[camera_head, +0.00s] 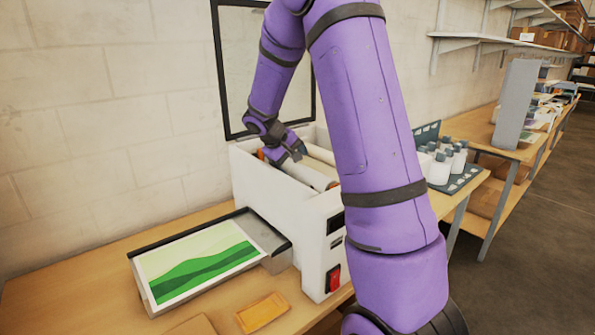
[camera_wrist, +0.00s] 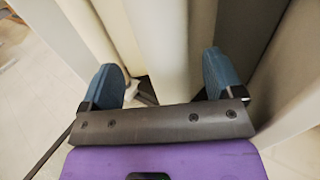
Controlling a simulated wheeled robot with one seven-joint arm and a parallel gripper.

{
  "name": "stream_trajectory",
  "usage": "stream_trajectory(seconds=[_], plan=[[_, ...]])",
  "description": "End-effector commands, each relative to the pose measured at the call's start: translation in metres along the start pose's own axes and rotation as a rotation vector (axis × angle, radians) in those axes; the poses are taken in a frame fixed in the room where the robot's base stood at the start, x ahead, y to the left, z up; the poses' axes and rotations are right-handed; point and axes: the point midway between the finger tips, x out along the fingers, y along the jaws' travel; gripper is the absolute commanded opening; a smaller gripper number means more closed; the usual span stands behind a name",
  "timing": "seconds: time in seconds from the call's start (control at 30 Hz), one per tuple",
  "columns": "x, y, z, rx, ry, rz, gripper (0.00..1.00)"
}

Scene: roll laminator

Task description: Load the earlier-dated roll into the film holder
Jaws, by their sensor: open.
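The white laminator (camera_head: 275,215) stands on the wooden table with its top open and its dark-framed lid (camera_head: 228,75) raised behind. Pale cylinders (camera_head: 305,172) lie inside it. My gripper (camera_head: 293,152) reaches down into the open top. In the wrist view my gripper (camera_wrist: 163,82) is open, with its blue fingertips on either side of a pale cylinder (camera_wrist: 160,35). I cannot tell whether they touch it, or whether it is a film roll or a fixed roller. No date is readable. My arm hides part of the laminator.
A tray with a green landscape print (camera_head: 200,262) sits in front of the laminator. Several white, grey-topped cylinders (camera_head: 440,168) stand on a dark rack to the right. A tall grey panel (camera_head: 515,103) stands farther back.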

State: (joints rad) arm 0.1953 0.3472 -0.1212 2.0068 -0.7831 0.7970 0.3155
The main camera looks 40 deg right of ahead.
Motion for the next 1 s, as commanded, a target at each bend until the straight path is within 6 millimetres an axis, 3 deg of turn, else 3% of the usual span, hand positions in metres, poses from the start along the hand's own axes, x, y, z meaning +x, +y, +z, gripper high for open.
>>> stream_trajectory(seconds=[0.2, 0.6, 0.77, 1.0], plan=[[-0.043, 0.000, 0.000, 0.001, 0.004, -0.001, 0.86], [-0.081, -0.001, 0.008, 0.007, 0.013, -0.017, 0.86], [-0.117, -0.007, 0.038, 0.029, 0.059, -0.080, 0.86], [-0.179, -0.027, 0.107, 0.062, 0.158, -0.220, 0.86]])
